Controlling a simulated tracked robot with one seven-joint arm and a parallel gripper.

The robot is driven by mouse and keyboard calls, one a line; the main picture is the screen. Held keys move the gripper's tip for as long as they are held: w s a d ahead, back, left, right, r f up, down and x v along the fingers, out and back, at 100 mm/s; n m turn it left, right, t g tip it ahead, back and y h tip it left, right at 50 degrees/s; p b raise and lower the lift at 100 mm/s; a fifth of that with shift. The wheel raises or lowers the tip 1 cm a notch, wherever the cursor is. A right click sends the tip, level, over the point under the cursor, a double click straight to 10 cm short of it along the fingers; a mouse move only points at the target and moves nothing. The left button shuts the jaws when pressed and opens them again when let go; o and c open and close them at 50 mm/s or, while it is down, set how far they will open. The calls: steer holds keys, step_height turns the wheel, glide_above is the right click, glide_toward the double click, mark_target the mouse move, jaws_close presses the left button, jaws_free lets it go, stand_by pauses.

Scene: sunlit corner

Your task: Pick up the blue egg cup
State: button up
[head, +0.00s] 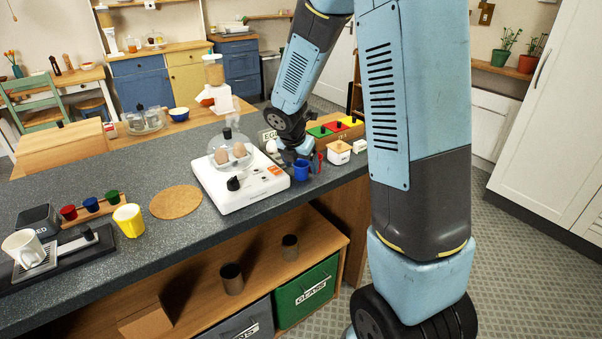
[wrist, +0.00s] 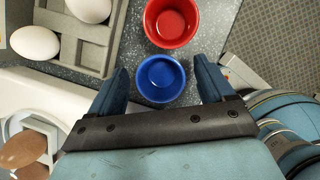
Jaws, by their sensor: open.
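The blue egg cup (wrist: 160,78) stands upright on the grey speckled counter, seen from above in the wrist view. It also shows in the head view (head: 301,171), at the right end of the counter beside the white egg cooker. My gripper (wrist: 160,70) is open, with one finger to the left and one to the right of the blue egg cup in the picture. I see a gap between each finger and the cup. In the head view my gripper (head: 291,154) is just above and behind the cup, and its fingers are mostly hidden.
A red egg cup (wrist: 171,22) stands close beyond the blue one. A grey egg tray (wrist: 95,45) with white eggs lies to the left. The white egg cooker (head: 240,188), holding brown eggs, is close by. A white lidded pot (head: 339,153) stands right of the cups.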

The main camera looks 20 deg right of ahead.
steer(key=shift+w+d+f, duration=0.1)
steer(key=shift+f, duration=0.35)
steer(key=shift+c, duration=0.3)
steer(key=c, duration=1)
steer(key=shift+r, duration=0.1)
